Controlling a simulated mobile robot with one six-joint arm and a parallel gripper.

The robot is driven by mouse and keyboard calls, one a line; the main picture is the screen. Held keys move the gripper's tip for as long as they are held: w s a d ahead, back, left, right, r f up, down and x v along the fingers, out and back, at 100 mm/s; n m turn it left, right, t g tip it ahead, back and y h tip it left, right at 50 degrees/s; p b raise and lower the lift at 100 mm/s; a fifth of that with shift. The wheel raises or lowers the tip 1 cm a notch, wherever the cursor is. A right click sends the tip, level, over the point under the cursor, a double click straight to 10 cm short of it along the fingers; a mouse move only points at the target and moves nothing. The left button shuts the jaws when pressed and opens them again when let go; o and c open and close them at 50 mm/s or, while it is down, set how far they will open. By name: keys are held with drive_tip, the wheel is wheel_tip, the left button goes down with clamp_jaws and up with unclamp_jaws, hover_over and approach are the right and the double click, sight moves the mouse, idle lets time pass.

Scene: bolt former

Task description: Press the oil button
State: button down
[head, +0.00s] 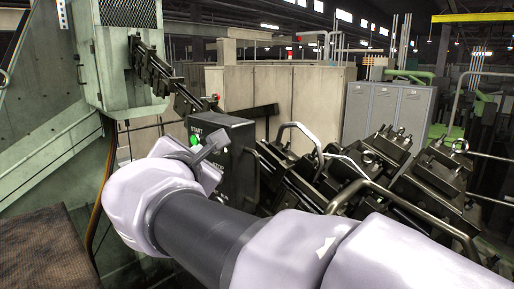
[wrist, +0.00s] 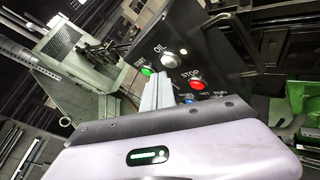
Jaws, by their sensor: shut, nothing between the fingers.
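A dark control box (head: 237,150) stands at the machine; its panel (wrist: 215,60) faces the wrist view. The pale oil button (wrist: 174,58) sits below the OIL label, between the green start button (wrist: 147,71) and the red STOP button (wrist: 197,84). In the head view the green button (head: 194,140) shows under START; the oil button cannot be made out there. My gripper (wrist: 162,80) is shut and empty. Its tips point at the panel, just below the oil button in the picture. In the head view my gripper (head: 218,142) is in front of the box. I cannot tell whether it touches.
A blue light (wrist: 188,99) and small switches sit low on the panel. Dark machine parts with bent handles (head: 350,175) fill the right. A green-grey machine housing (head: 120,60) stands at the left. Grey cabinets (head: 385,112) stand behind.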

drive_tip(key=s+a, duration=0.3)
drive_tip(key=shift+s+a, duration=0.15)
drive_tip(key=shift+s, duration=0.25)
idle(0.5)
drive_tip(key=s+d+f+m+g+h+b, duration=0.25)
drive_tip(key=d+f+m+b, duration=0.6)
drive_tip(key=f, duration=0.65)
drive_tip(key=s+d+f+m+g+h+b, duration=0.2)
drive_tip(key=s+d+f+m+g+b, duration=0.3)
drive_tip(key=d+f+b, duration=0.75)
drive_tip(key=s+d+f+m+g+y+b, duration=0.1)
drive_tip(key=s+f+m+b, duration=0.4)
drive_tip(key=f, duration=0.7)
drive_tip(key=s+d+f+m+g+y+b, duration=0.1)
drive_tip(key=s+f+m+b, duration=0.4)
drive_tip(key=f, duration=0.7)
drive_tip(key=s+d+f+m+g+y+b, duration=0.1)
drive_tip(key=s+d+f+m+y+b, duration=0.2)
drive_tip(key=f+m+b, duration=0.4)
wheel_tip(320, 180, down, 5)
drive_tip(key=s+d+m, duration=0.1)
drive_tip(key=s+m, duration=0.1)
drive_tip(key=m, duration=0.1)
drive_tip(key=shift+d+b, duration=0.3)
drive_tip(key=shift+b, duration=0.1)
